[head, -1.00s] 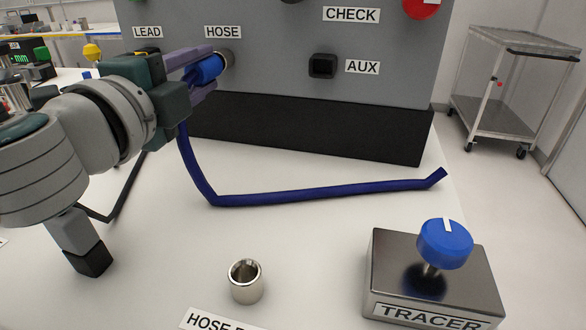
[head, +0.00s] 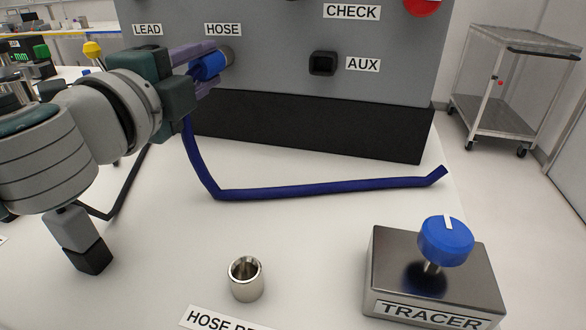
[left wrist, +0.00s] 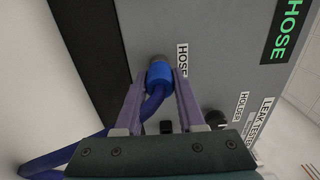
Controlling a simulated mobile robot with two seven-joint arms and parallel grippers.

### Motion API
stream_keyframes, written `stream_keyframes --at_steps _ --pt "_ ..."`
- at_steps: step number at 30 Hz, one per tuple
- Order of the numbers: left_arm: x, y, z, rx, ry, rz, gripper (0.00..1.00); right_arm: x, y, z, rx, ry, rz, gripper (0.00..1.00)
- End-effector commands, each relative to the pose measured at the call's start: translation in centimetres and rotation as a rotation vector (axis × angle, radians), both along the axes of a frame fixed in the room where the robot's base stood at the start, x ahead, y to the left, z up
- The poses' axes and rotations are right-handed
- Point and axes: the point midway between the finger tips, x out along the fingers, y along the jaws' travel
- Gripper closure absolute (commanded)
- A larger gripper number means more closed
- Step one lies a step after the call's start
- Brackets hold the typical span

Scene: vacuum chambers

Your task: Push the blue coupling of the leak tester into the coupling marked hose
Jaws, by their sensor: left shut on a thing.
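The blue coupling (head: 207,67) is held between the fingers of my left gripper (head: 212,66), which is shut on it. Its front end meets the metal coupling marked HOSE (head: 228,54) on the grey panel. In the left wrist view, the blue coupling (left wrist: 159,76) lines up with the ring of the HOSE coupling (left wrist: 158,60), a finger on each side. They appear to touch; I cannot tell how deep the blue one sits. The blue hose (head: 300,188) hangs from the coupling and runs right across the table. My right gripper is not in view.
A metal cup (head: 246,280) stands on the table in front. A TRACER box (head: 385,262) with a blue knob (head: 446,240) is at the right. A black AUX socket (head: 323,63) is on the panel. A cart (head: 505,85) stands behind. The table's middle is mostly clear.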

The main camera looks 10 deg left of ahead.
Motion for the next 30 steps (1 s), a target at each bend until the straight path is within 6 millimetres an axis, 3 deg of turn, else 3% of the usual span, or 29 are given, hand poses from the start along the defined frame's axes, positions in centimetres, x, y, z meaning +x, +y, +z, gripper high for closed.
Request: stream_keyframes --at_steps 15,16,24,30 --pt "0.40 0.02 -0.03 -0.001 0.000 0.001 1.00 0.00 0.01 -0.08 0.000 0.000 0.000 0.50" --pt "0.39 0.02 -0.03 -0.001 0.000 0.001 0.58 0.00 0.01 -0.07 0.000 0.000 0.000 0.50" --pt "0.37 0.01 -0.04 0.000 0.000 0.000 0.28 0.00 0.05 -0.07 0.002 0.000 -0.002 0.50" --pt "0.36 0.00 -0.08 0.000 0.001 0.000 0.27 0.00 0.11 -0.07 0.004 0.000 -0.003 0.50"
